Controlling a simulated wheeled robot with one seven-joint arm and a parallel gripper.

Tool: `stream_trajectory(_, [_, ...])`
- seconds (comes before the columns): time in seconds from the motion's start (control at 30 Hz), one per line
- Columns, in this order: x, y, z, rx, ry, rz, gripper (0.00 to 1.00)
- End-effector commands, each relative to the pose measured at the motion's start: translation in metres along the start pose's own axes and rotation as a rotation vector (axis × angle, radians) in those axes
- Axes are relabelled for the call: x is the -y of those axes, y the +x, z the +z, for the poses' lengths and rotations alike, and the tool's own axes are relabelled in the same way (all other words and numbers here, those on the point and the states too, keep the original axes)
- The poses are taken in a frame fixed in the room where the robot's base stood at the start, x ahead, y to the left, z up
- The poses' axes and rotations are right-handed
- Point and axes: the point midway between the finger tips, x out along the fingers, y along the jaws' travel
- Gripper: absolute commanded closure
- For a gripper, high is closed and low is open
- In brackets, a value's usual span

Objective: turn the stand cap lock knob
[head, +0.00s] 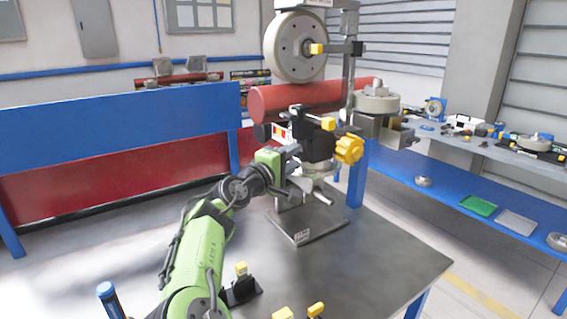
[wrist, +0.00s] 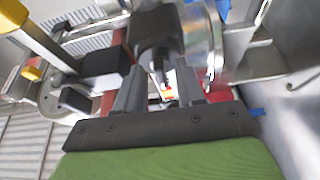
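A tall stand rises from a dark base plate (head: 308,228) on the table. A yellow lobed knob (head: 349,148) sits on its right side beside a black block (head: 318,146); I cannot tell for sure which part is the cap lock knob. My gripper (head: 295,150) is at the left of this block, and the yellow knob is on the block's far side from it. In the wrist view, the two fingers of my gripper (wrist: 161,80) are apart. A black rounded part (wrist: 155,32) lies just beyond the fingertips; I cannot tell whether they touch it.
A large grey wheel (head: 295,47) and a red cylinder (head: 295,98) are close above my gripper. Small yellow-topped fixtures (head: 241,270) stand on the near table. The table's right front (head: 390,265) is clear. A blue-framed shelf (head: 490,215) stands at right.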

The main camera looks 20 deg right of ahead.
Motion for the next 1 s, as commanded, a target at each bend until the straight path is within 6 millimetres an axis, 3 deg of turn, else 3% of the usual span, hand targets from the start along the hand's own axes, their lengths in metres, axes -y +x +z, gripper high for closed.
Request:
stream_trajectory(0.53, [-0.001, -0.136, -0.001, -0.005, -0.001, -0.002, 0.62])
stream_trajectory(0.7, [0.000, -0.153, 0.000, -0.001, 0.000, -0.001, 0.62])
stream_trajectory(1.0, [0.001, -0.154, 0.001, 0.002, 0.001, -0.005, 0.62])
